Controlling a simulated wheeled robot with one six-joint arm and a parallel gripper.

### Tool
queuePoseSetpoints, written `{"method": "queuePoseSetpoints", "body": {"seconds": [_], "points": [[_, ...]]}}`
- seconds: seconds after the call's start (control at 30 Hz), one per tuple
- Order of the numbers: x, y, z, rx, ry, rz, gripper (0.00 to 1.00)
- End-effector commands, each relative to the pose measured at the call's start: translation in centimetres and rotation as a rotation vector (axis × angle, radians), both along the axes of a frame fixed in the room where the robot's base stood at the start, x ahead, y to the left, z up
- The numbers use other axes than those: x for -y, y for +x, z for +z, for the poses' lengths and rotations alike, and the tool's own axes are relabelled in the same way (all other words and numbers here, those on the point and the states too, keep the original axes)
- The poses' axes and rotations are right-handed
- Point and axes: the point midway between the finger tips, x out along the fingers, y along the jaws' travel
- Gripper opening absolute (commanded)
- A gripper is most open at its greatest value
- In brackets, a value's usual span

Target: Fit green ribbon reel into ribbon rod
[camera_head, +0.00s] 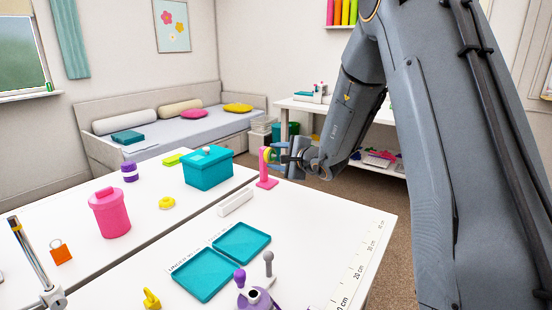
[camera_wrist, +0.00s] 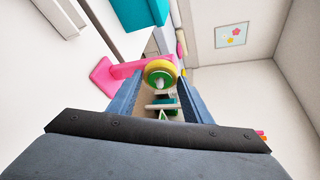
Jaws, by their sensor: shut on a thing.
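The pink ribbon rod stand (camera_head: 264,175) stands upright near the far edge of the front white table. It also shows in the wrist view (camera_wrist: 106,76), its post running behind the reel. The green ribbon reel (camera_wrist: 161,72), with a yellow rim, is between my fingertips, right against the top of the post. In the head view the reel is small and partly covered by the fingers. My gripper (camera_head: 277,157) is shut on it from the right side. The rod inside the reel is hidden, so I cannot tell whether the reel is around it.
A teal box (camera_head: 208,170) stands left of the stand, and a white block (camera_head: 235,203) lies in front of it. Two teal trays (camera_head: 205,282), a pink canister (camera_head: 109,214) and a purple holder (camera_head: 258,297) stand nearer.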

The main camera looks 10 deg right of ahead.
Motion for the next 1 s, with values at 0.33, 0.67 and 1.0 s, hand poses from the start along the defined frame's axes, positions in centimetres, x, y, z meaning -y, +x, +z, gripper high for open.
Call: {"method": "queuePoseSetpoints", "body": {"seconds": [0.33, 0.67, 1.0], "points": [[0.0, 0.0, 0.0, 0.000, 0.000, 0.000, 0.67], [0.2, -0.4, 0.2, 0.000, 0.000, -0.001, 0.67], [2.2, -4.8, 1.6, 0.002, -0.001, -0.002, 0.67]]}}
